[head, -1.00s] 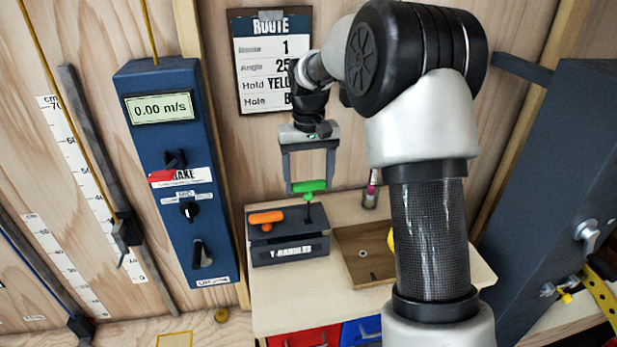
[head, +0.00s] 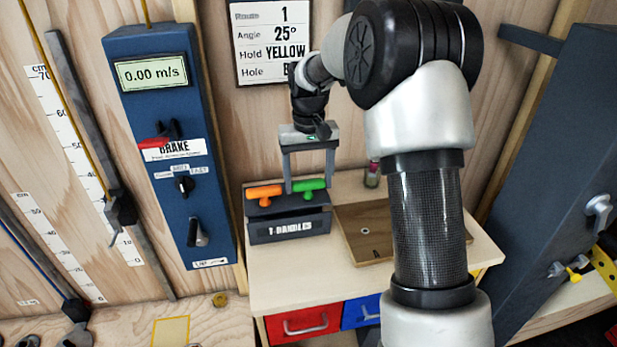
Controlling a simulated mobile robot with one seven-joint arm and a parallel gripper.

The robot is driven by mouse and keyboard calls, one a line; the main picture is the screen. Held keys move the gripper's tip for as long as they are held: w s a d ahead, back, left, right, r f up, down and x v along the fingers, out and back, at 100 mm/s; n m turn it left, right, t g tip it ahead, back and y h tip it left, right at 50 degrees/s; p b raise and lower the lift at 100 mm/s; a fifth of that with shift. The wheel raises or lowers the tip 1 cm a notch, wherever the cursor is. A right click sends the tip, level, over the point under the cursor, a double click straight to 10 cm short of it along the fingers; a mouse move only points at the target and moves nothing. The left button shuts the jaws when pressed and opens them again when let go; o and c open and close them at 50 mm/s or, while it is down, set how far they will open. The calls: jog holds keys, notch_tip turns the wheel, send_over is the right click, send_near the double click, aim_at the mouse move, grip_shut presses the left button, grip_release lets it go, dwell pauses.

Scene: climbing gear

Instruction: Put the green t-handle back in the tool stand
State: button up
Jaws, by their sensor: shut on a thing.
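The green t-handle (head: 310,185) is between the fingertips of my gripper (head: 308,188), which is shut on it with one finger at each end of the grip. The tool stand (head: 290,230) is a dark box labelled for T-handles, on the wooden bench. The green handle is over the right part of the stand, with its grip level and close above the top. Only a short dark bit of its shaft shows below the grip. An orange t-handle (head: 264,191) stands in the left part of the stand. The hole under the green handle is hidden.
A wooden board (head: 365,230) lies on the bench right of the stand, and a small bottle (head: 372,174) stands behind it. A blue brake panel (head: 175,160) is on the wall at left. Red drawer (head: 305,321) and blue drawer (head: 358,311) are below.

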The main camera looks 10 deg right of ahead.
jog(key=o, duration=1.3)
jog(key=shift+c, duration=0.2)
notch_tip(320, 180, up, 18)
jog(key=f+p, duration=0.1)
jog(key=p, duration=0.2)
jog(key=s+r+t+p, duration=0.3)
jog(key=s+r, duration=0.6)
jog(key=s, duration=0.4)
jog(key=s+f+t+p, duration=0.2)
jog(key=s+f+p, duration=0.1)
jog(key=s, duration=1.4)
jog(key=shift+f+t, duration=0.2)
jog(key=shift+t, duration=0.1)
